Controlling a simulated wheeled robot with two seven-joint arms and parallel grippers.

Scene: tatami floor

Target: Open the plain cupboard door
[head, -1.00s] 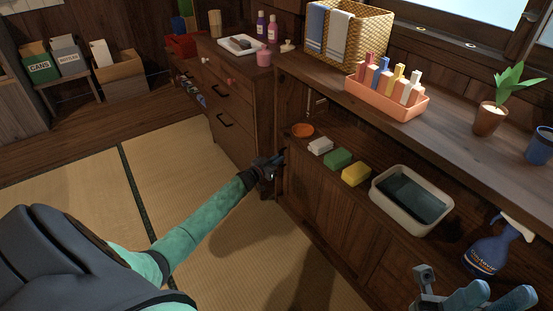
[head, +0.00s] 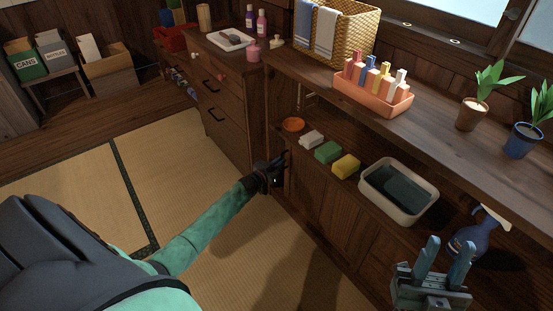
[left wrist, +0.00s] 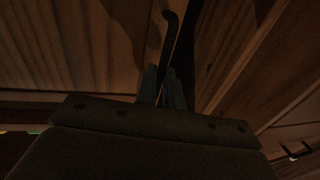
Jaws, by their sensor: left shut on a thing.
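My left gripper (head: 280,162) reaches in from the left to the near left end of the low wooden cupboard (head: 335,205). In the left wrist view its fingers (left wrist: 166,88) are closed around a thin, dark, curved handle (left wrist: 170,30). Brown wooden panels fill both sides of that view, with a dark gap by the handle. The head view hides the handle behind the gripper, and I cannot tell how far the door stands open. My right gripper (head: 442,262) is at the lower right, its two fingers apart and empty.
Sponges (head: 327,152), an orange dish (head: 293,125), a grey basin (head: 398,192) and a spray bottle (head: 472,238) stand on the lower ledge. A drawer chest (head: 222,95) is to the left. The tatami (head: 190,150) in front is clear.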

